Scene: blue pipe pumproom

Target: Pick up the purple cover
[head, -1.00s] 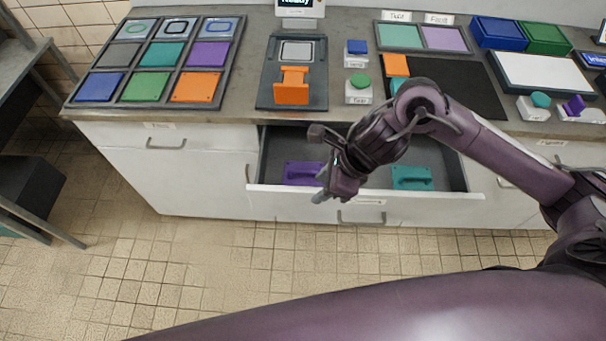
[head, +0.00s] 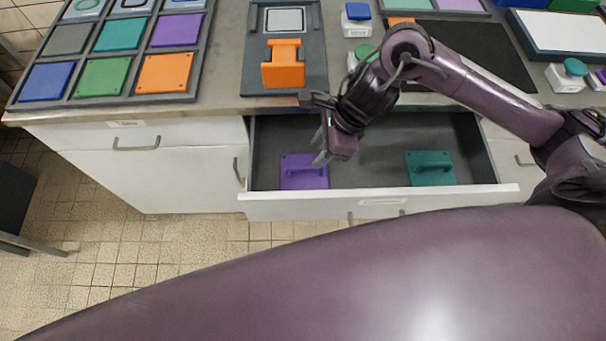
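A purple cover (head: 303,174) with a raised handle lies flat in the left part of the open drawer (head: 360,197). My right gripper (head: 320,149) hangs over the drawer, just above and to the right of the purple cover, and hides part of its right side. Its fingers look apart, with nothing between them. I cannot tell its exact height above the handle, but it does not appear to hold the cover. My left gripper is out of view.
A teal cover (head: 430,168) with a handle lies in the drawer's right part. On the counter are a tray of coloured tiles (head: 121,37), an orange bracket (head: 284,64) on a dark stand and small button boxes (head: 356,20). The drawer's middle floor is clear.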

